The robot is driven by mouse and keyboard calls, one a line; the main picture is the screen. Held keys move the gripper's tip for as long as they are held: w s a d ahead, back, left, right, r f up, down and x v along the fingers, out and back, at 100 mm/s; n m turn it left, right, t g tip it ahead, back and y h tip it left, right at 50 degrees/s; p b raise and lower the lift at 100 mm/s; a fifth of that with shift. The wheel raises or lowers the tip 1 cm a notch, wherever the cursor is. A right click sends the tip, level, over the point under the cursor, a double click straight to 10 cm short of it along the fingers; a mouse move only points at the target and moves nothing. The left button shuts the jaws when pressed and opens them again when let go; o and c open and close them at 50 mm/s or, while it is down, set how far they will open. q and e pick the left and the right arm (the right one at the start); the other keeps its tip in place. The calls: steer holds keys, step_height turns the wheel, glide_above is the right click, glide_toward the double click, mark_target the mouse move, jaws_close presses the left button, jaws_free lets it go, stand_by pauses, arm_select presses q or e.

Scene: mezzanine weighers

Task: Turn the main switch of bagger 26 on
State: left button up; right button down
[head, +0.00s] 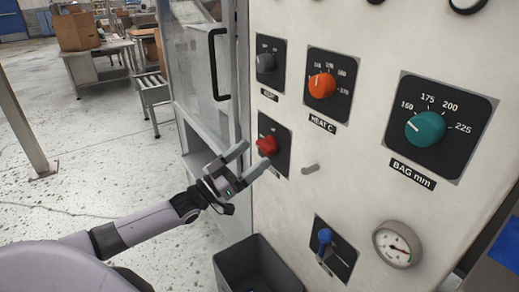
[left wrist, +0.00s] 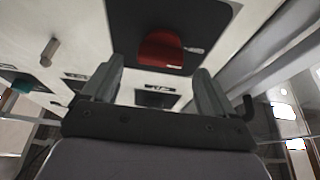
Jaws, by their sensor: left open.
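A red rotary knob (head: 267,145) sits on a dark square plate (head: 281,161) on the pale machine panel; it looks like the main switch, but its label cannot be read. The knob's pointer mark aims to the left in the head view. It also shows in the left wrist view, as a red knob (left wrist: 160,49) beyond the fingertips. My left gripper (head: 255,155) is open and empty, just in front of and slightly left of the red knob. Its fingers (left wrist: 158,78) stand apart in the left wrist view, with no visible contact. My right gripper is not in view.
Near it are a grey knob (head: 265,63), an orange HEAT C knob (head: 322,86), a teal BAG mm knob (head: 426,128), a small peg (head: 310,169), a blue lever (head: 324,238) and a gauge (head: 397,245). A grey bin (head: 240,262) stands below; a handled door (head: 215,65) is left.

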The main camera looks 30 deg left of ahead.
mark_target(261, 148)
arm_select(q)
steer(key=shift+x, duration=1.7)
steer(key=c, duration=1.1)
